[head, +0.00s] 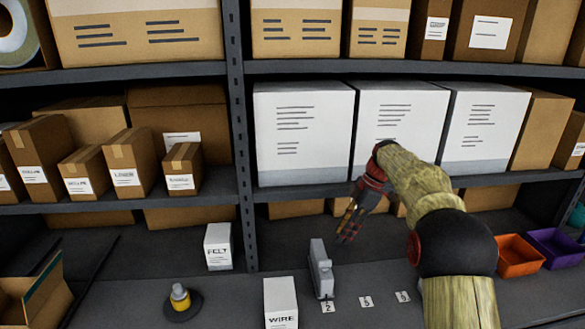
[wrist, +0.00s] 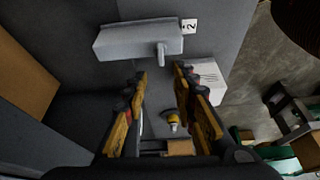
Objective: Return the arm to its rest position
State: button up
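My arm reaches in from the lower right of the head view. My gripper (head: 347,226) points down in front of the lower shelf, above the bench surface and to the right of a grey upright object (head: 321,268) with a small handle-like part. In the wrist view my gripper (wrist: 160,75) has its two yellow-and-black fingers apart with nothing between them. The grey object (wrist: 130,41) lies beyond the fingertips there, apart from them, near the label "2".
A white WIRE box (head: 281,304) and a white FELT box (head: 218,247) stand left of the grey object. A yellow item (head: 180,297) sits on a dark round base. Orange (head: 519,257) and purple (head: 556,248) bins are at right. Shelves with boxes rise behind.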

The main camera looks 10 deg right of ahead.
jog(key=s+d+f+m+h, duration=0.1)
jog(key=s+d+f+m, duration=0.1)
jog(key=s+f+m, duration=0.6)
jog(key=s+a+r+m+t+h, duration=0.1)
jog(key=s+r, duration=0.5)
jog(key=s, duration=1)
jog(key=s+a+r+m+t+h+b, duration=0.1)
jog(key=s+a+r+m+t, duration=0.3)
jog(key=s, duration=1.2)
jog(key=shift+s+a+r+m+t+h, duration=0.35)
jog(key=shift+a+r+m+h, duration=0.65)
jog(key=shift+m, duration=1.2)
